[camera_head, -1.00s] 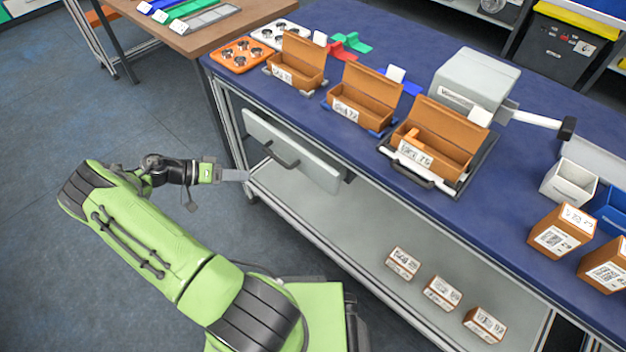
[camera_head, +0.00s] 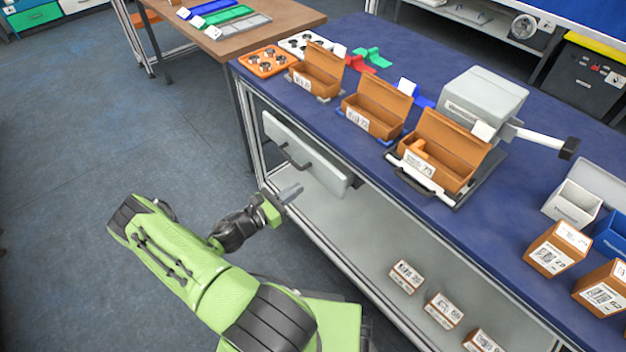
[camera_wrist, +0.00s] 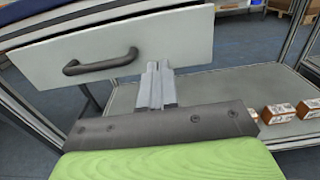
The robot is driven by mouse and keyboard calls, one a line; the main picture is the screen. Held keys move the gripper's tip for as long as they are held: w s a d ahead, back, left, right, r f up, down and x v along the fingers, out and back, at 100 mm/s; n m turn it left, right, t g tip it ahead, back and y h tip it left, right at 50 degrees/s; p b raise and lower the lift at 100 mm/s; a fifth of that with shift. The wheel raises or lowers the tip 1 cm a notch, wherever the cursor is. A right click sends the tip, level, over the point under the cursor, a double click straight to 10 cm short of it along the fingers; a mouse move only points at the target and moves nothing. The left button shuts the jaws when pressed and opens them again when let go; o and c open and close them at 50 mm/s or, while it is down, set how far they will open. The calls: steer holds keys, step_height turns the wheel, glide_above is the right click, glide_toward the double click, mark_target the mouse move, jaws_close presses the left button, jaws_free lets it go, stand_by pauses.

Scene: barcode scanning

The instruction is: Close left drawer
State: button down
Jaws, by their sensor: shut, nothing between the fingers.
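The left drawer (camera_head: 318,166) hangs under the blue bench top, with a white front and a dark handle (camera_head: 292,157). Its front stands a little out from the bench frame. In the wrist view the drawer front (camera_wrist: 125,45) spans the upper left, with its handle (camera_wrist: 100,64) left of the fingers. My gripper (camera_head: 291,192) is shut and empty, just below and in front of the drawer. In the wrist view my gripper (camera_wrist: 156,75) points at the drawer front's lower edge, right of the handle. I cannot tell whether the fingertips touch it.
The grey lower shelf (camera_head: 385,235) holds several small labelled boxes (camera_head: 405,277) at the right. Open brown boxes (camera_head: 376,108) and a grey machine (camera_head: 485,98) stand on the bench top (camera_head: 350,55). The floor (camera_head: 90,190) at the left is clear.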

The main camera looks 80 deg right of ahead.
mark_target(320, 172)
steer(key=b+x, duration=0.1)
steer(key=x, duration=0.6)
steer(key=x, duration=0.4)
steer(key=shift+s+d+b, duration=0.1)
steer(key=shift+s+b, duration=0.05)
steer(key=shift+b, duration=0.2)
steer(key=shift+r, duration=0.15)
steer(key=shift+w+a, duration=0.25)
steer(key=shift+w, duration=0.1)
steer(key=p+v, duration=0.2)
steer(key=v, duration=1.1)
steer(key=shift+a, duration=0.2)
steer(key=shift+w, duration=0.15)
